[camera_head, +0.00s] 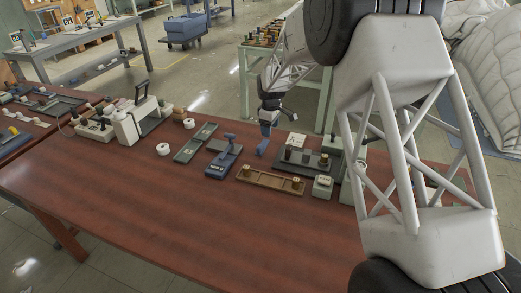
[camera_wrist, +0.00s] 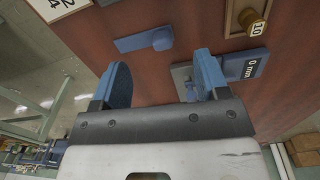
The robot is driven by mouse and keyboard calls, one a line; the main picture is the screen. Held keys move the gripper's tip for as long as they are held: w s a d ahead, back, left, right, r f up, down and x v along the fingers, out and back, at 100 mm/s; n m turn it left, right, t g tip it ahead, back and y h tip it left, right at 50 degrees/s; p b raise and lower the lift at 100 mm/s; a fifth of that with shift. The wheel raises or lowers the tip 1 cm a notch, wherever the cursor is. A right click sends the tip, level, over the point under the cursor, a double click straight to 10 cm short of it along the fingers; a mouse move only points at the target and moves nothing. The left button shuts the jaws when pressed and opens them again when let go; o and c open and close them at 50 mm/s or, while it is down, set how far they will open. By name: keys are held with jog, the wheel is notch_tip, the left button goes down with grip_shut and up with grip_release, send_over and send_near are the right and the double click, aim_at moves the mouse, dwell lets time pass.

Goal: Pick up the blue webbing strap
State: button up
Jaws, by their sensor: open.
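A small flat blue piece, which I take for the blue webbing strap (camera_wrist: 133,42), lies on the red-brown table in the wrist view. Its right end looks rounded or folded. My gripper (camera_wrist: 162,65) is open, its two blue fingers apart with nothing between them. The strap shows just beyond the fingertips and toward the gap; I cannot tell the exact height between them. In the head view my gripper (camera_head: 264,140) points down over the table's far side. Its blue fingers cannot be clearly told from the strap there.
A wooden board (camera_head: 270,181) with brass knobs lies in front. A dark tray (camera_head: 319,164) and small equipment stand to the right. The table's near part (camera_head: 190,225) is clear.

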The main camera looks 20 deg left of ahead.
jog(key=n, duration=0.1)
send_over(259, 146)
notch_tip(259, 146, down, 5)
jog(key=shift+d+r, duration=0.15)
jog(key=shift+r, duration=0.05)
jog(key=shift+f, duration=0.1)
jog(key=shift+f, duration=1.2)
jog(key=shift+f, duration=0.1)
jog(key=shift+w+f, duration=0.1)
jog(key=shift+f, duration=2.4)
jog(key=c, duration=1)
